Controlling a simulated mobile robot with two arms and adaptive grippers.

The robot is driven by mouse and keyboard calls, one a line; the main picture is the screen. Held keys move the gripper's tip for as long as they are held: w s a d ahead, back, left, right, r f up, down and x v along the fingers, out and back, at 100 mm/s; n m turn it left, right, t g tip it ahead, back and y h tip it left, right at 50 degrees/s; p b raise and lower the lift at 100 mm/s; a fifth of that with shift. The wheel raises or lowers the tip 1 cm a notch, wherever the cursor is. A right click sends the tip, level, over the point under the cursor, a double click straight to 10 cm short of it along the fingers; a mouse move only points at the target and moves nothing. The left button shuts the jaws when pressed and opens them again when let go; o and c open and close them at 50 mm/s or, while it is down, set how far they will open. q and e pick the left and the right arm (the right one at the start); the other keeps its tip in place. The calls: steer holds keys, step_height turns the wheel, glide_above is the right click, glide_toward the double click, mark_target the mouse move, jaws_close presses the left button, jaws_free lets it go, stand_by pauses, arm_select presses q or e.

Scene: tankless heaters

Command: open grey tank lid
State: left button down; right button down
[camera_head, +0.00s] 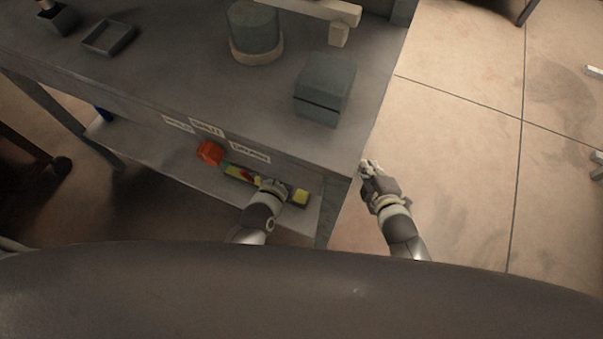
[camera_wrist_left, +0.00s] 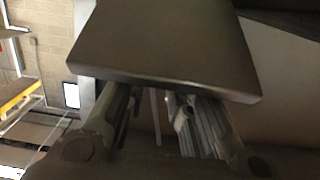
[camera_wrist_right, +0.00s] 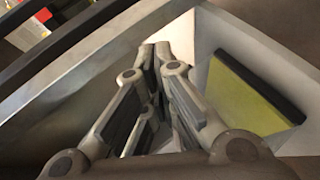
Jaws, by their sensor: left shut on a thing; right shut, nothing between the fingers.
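A grey box with a dark seam below its top (camera_head: 325,85) stands on the grey bench, near its right edge. A rounder grey-green tank (camera_head: 254,30) on a pale base stands behind it. I cannot tell for sure which is the grey tank. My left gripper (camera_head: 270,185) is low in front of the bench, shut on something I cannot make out. In the left wrist view a flat grey panel (camera_wrist_left: 165,45) hides its fingertips. My right gripper (camera_head: 368,167) is shut and empty, just right of the bench corner. Its closed fingers show in the right wrist view (camera_wrist_right: 160,55).
The bench top (camera_head: 215,95) has white labels (camera_head: 207,128) along its front. An orange-red object (camera_head: 209,152) and yellow-green items (camera_head: 300,197) lie on the lower shelf. A shallow grey tray (camera_head: 108,38) is at the back left. Bare tiled floor (camera_head: 460,120) lies to the right.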

arm_select(q)
steer(key=shift+d, duration=0.1)
arm_select(e)
steer(key=a+n+t+y, duration=0.2)
steer(key=a+n+y, duration=0.45)
steer(key=n, duration=0.55)
arm_select(q)
steer(key=shift+f, duration=0.1)
arm_select(e)
steer(key=s+a+n+g+y, duration=0.2)
steer(key=s+n+g+y, duration=0.4)
steer(key=s+n+y, duration=0.5)
arm_select(q)
steer(key=shift+f, duration=0.1)
arm_select(e)
steer(key=w+a, duration=0.2)
steer(key=a, duration=0.1)
steer(key=w+a+r+n+h, duration=0.1)
steer(key=w+a, duration=0.1)
steer(key=a, duration=0.1)
steer(key=w+a+n+h, duration=0.1)
steer(key=w+a, duration=0.1)
steer(key=a, duration=0.1)
steer(key=shift+w+r, duration=0.2)
steer(key=shift+r, duration=0.05)
